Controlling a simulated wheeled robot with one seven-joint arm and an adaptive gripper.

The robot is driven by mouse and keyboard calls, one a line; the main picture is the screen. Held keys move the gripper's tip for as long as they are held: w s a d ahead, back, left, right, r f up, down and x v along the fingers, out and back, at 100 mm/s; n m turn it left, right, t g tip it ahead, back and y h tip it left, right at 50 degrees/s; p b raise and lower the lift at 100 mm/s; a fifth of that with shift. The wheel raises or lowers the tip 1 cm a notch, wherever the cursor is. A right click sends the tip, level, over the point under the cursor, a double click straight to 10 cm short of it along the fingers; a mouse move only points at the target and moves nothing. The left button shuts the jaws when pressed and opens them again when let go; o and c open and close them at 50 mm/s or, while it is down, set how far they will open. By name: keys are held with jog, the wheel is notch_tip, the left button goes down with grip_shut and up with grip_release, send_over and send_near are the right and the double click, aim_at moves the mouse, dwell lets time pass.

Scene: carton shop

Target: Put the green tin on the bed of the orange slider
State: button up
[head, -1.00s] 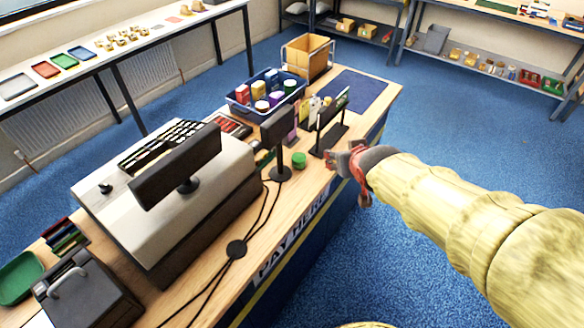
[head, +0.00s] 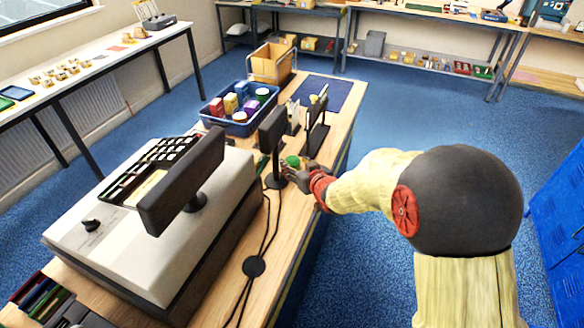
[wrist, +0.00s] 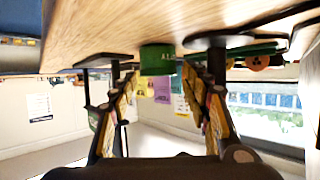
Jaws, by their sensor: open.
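The green tin (head: 292,161) stands on the wooden counter (head: 253,222), beside a dark screen on a stand (head: 272,133). My gripper (head: 297,172) is at the tin, reaching in from the counter's right edge. In the wrist view, which is upside down, the tin (wrist: 157,60) shows between the two fingers of my gripper (wrist: 160,78), near their tips. The fingers are open, with a gap on each side of the tin. I cannot make out an orange slider in any view.
A cash register (head: 150,220) fills the near counter. A blue crate of goods (head: 239,118), a cardboard box (head: 272,66) and a dark blue mat (head: 322,92) are farther back. A black stand (head: 317,125) is just behind the tin. Blue floor (head: 400,110) is open to the right.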

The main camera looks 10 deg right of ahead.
aim_at(293, 161)
jog(key=b+x, duration=0.1)
jog(key=x, duration=0.2)
jog(key=shift+w+d+f, duration=0.1)
jog(key=shift+w+f, duration=0.1)
jog(key=shift+w, duration=0.1)
jog(key=shift+c, duration=1)
jog(key=c, duration=0.8)
jog(key=shift+r, duration=0.1)
jog(key=shift+c, duration=0.4)
